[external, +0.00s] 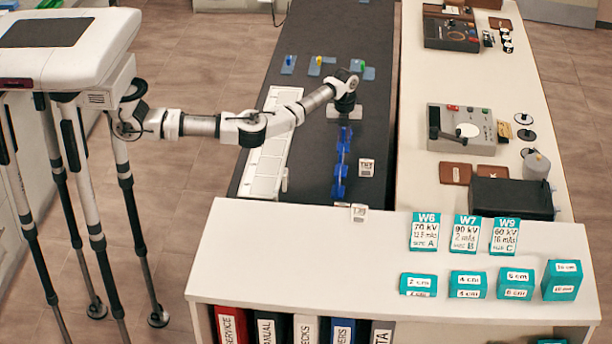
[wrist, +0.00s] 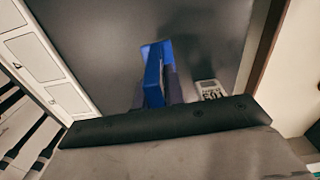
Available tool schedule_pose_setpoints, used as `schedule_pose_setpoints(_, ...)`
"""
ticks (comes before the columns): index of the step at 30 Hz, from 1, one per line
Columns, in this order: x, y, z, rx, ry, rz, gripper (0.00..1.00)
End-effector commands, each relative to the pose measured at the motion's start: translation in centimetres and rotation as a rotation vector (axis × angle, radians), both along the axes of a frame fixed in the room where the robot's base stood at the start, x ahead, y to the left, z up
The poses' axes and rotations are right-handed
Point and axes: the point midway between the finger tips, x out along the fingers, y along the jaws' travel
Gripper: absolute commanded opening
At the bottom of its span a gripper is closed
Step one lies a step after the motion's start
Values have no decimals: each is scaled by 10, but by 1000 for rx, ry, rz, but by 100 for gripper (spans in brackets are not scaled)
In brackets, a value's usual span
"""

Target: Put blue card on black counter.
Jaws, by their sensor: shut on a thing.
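The black counter (external: 312,108) runs away from the camera in the external view, and its dark top (wrist: 90,40) fills much of the wrist view. My gripper (external: 345,118) points down over the counter, right of the white panels. It is shut on a blue piece (wrist: 153,75), which I take to be the blue card; it stands on edge between the fingers in the wrist view. In the external view several blue pieces (external: 339,170) form a line below the gripper. I cannot tell which of them is held, or whether the held one touches the counter.
White panels (external: 265,160) lie along the counter's left side. A small white labelled block (external: 366,167) stands right of the blue line and shows in the wrist view (wrist: 210,89). Blue bases with coloured knobs (external: 315,66) sit farther back. A white shelf top (external: 300,240) borders the near end.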

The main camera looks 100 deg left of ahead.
Motion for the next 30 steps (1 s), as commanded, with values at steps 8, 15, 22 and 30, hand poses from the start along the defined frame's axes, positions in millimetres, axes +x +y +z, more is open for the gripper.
schedule_pose_setpoints(8,-1,0,-30,0,3,1,0)
schedule_pose_setpoints(15,0,0,-44,0,-1,1,0)
schedule_pose_setpoints(22,0,0,-48,0,0,1,0)
schedule_pose_setpoints(30,0,0,-47,-1,0,1,32)
